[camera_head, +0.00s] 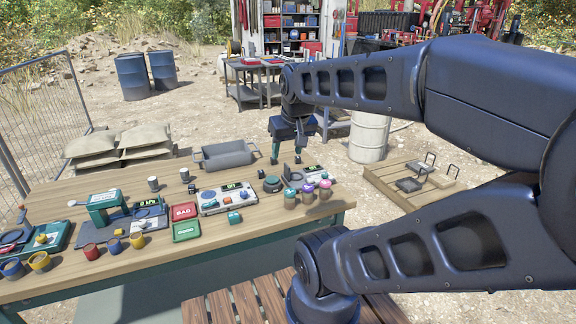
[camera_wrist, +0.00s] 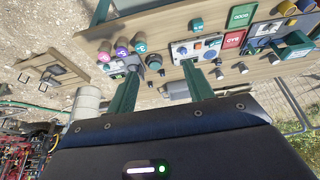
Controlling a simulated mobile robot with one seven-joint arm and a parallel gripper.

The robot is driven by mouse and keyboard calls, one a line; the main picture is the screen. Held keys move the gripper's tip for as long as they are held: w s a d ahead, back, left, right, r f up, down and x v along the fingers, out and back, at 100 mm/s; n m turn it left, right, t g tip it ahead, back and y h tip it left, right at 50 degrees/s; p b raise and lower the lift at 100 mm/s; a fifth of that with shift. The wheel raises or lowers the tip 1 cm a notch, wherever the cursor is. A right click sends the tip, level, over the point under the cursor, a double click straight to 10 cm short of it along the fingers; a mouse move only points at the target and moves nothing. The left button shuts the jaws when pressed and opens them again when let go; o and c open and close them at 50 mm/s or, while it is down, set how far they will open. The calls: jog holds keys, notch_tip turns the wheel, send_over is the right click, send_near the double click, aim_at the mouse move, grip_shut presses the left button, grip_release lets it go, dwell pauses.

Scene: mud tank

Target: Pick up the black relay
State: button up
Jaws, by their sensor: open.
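My gripper (camera_head: 287,158) is open and empty, pointing down above the far edge of the workbench, right of the grey tray. In the wrist view its two green fingers (camera_wrist: 160,68) stand wide apart, with a round black-topped device (camera_wrist: 154,61) seen between them. That device (camera_head: 272,184) stands on the bench below in the head view. Two small dark pieces, one (camera_head: 184,174) behind the other (camera_head: 191,188), stand near the bench's far edge, left of my gripper. One may be the black relay, but they are too small to tell. They also show beyond a finger in the wrist view (camera_wrist: 218,74).
The wooden workbench (camera_head: 330,207) holds a control panel (camera_head: 212,199), red (camera_head: 184,211) and green (camera_head: 187,231) bins, and several coloured-top jars (camera_head: 308,194) near my gripper. A grey tray (camera_head: 225,155) lies at the far edge. A pale drum (camera_head: 368,137) stands beyond.

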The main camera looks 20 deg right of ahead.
jog(key=n+g+h, duration=0.5)
jog(key=n, duration=1.3)
send_over(261, 171)
jog(key=a, duration=0.4)
notch_tip(261, 171, down, 24)
jog(key=shift+y, duration=0.3)
jog(key=x, duration=1)
jog(key=shift+w+d+f, duration=0.1)
jog(key=shift+w+f, duration=0.05)
jog(key=shift+f, duration=0.2)
jog(key=shift+c, duration=0.4)
